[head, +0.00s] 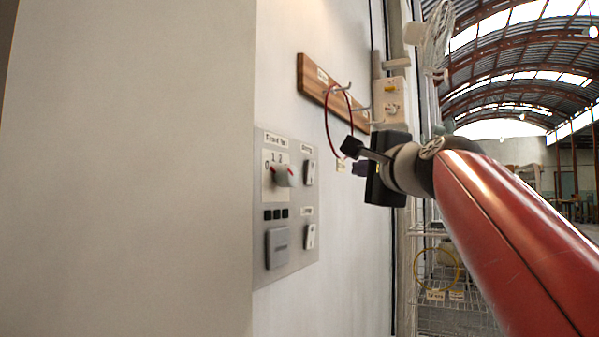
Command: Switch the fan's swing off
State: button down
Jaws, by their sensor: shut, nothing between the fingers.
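A grey control panel (262,230) is fixed to the pale wall left of centre. It carries a dial knob (284,176) with number marks and a label that seems to read as a fan. A white rocker switch (310,173) sits right of the dial, under a small label that looks like "Swing". My gripper (359,168) is shut and empty, right of the panel and apart from it. Its fingertips are small and dark, partly hard to make out. A white caged fan (436,40) shows at the upper right, partly cut off.
A second rocker switch (310,236) and a larger grey plate (278,247) are lower on the panel. A wooden hook rail (312,84) holds a red loop (327,125) close to my gripper. A wire rack (425,315) stands behind. Space before the panel looks clear.

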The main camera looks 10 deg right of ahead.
dwell(0.3)
jog(key=p, duration=0.3)
send_near(310, 173)
jog(key=w+d+r, duration=0.2)
jog(key=w+d, duration=0.2)
jog(key=w, duration=0.1)
jog(key=shift+w+a+r+p, duration=0.1)
jog(key=shift+w+a+p, duration=0.1)
jog(key=shift+w+a, duration=0.55)
jog(key=shift+w+a+p, duration=0.2)
jog(key=shift+w+a, duration=0.3)
jog(key=shift+a, duration=0.45)
